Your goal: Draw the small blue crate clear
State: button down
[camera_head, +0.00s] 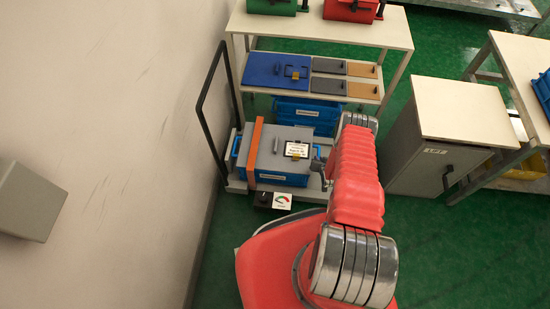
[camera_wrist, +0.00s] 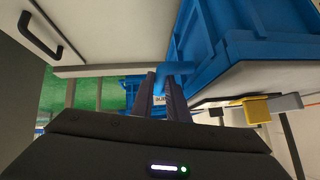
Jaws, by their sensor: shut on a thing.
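A blue crate with a grey lid (camera_head: 262,142) stands on a low trolley, an orange strap (camera_head: 255,150) around it. A white label and a latch are on its lid. Its blue body (camera_wrist: 245,30) and a bent blue handle (camera_wrist: 175,68) are close in the wrist view, which looks upside down. My gripper (camera_wrist: 163,95) is shut on this handle; in the head view my arm largely hides it. A second blue crate (camera_head: 307,110) with a small label stands behind, under the table's lower shelf. I cannot tell which crate is the small one.
The trolley (camera_head: 235,186) has a black push bar (camera_head: 205,82) by the wall. A two-level table (camera_head: 320,30) stands behind it, with boxes and lidded panels. A grey cabinet (camera_head: 435,150) is to the right. Green floor shows between trolley and cabinet.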

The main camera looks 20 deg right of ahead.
jog(key=shift+s+d, duration=0.4)
jog(key=shift+d, duration=0.35)
jog(key=shift+s+d, duration=0.45)
jog(key=shift+d, duration=0.35)
jog(key=shift+s+d, duration=0.4)
jog(key=shift+d, duration=0.5)
jog(key=shift+s+d, duration=0.35)
jog(key=shift+d, duration=0.35)
jog(key=shift+s+d, duration=0.3)
jog(key=shift+d, duration=0.45)
jog(key=shift+s+d, duration=0.35)
jog(key=shift+d, duration=0.35)
jog(key=shift+s+d, duration=0.1)
jog(key=shift+d, duration=0.05)
jog(key=shift+s+d, duration=0.3)
jog(key=shift+d, duration=0.4)
jog(key=shift+s+d, duration=0.35)
jog(key=shift+d, duration=0.35)
jog(key=shift+s+d, duration=0.3)
jog(key=shift+d, duration=0.5)
